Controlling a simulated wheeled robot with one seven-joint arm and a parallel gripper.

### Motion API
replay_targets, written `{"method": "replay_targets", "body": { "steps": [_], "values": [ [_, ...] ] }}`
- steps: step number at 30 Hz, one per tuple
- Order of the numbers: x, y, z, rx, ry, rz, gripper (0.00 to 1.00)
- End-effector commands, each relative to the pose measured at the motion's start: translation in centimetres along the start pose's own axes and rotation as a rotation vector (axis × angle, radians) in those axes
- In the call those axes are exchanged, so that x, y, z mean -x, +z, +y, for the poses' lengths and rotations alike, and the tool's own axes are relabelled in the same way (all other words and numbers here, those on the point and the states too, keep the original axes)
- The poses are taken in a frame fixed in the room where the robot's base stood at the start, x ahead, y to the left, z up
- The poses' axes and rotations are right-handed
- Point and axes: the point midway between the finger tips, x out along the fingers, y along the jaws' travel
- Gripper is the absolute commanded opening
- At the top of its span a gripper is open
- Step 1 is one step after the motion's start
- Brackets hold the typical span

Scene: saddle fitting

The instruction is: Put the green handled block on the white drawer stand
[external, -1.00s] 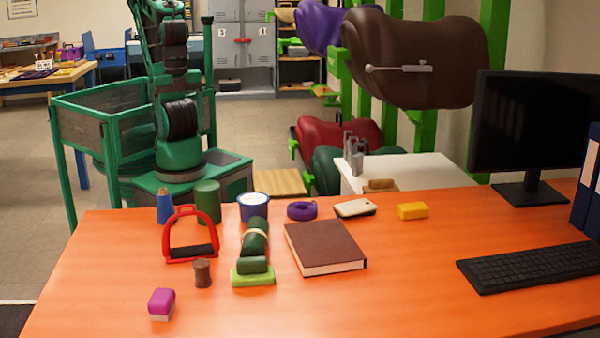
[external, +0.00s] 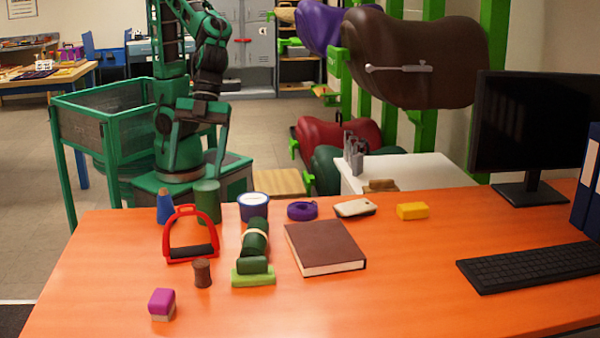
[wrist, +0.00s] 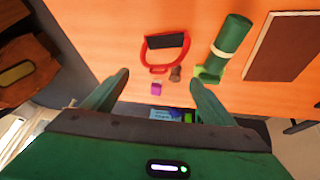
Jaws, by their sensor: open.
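The green handled block (external: 253,276) is lime green with a dark green handle on top. It sits on the orange table, in front of a dark green roll with a cream band (external: 255,238). In the wrist view the block (wrist: 206,75) is partly visible beyond the right finger. The white drawer stand (external: 425,172) is behind the table, right of centre; its drawers are hidden. My gripper (external: 199,150) hangs beyond the table's far edge, apart from the block. Its spread fingers are empty in the wrist view (wrist: 155,88).
A red stirrup (external: 191,253), brown spool (external: 202,273) and pink brush (external: 162,304) are left of the block; a brown book (external: 325,243) is right. A tool holder (external: 354,155) and brown item (external: 381,185) occupy the stand's left and front. Its top is clear toward the right.

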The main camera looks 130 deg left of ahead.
Motion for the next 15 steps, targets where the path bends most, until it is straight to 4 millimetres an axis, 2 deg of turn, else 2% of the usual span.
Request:
{"method": "replay_targets", "body": {
  "steps": [3,6,9,15],
  "values": [
    [-1.6,-3.2,-3.0,-0.036,0.025,0.155,0.79],
    [-2.0,-5.9,-5.5,-0.061,0.024,0.293,0.79],
    [-1.9,-8.0,-7.7,-0.074,0.01,0.414,0.79],
    [-0.6,-10.8,-11.9,-0.072,-0.04,0.608,0.79]
  ]
}}
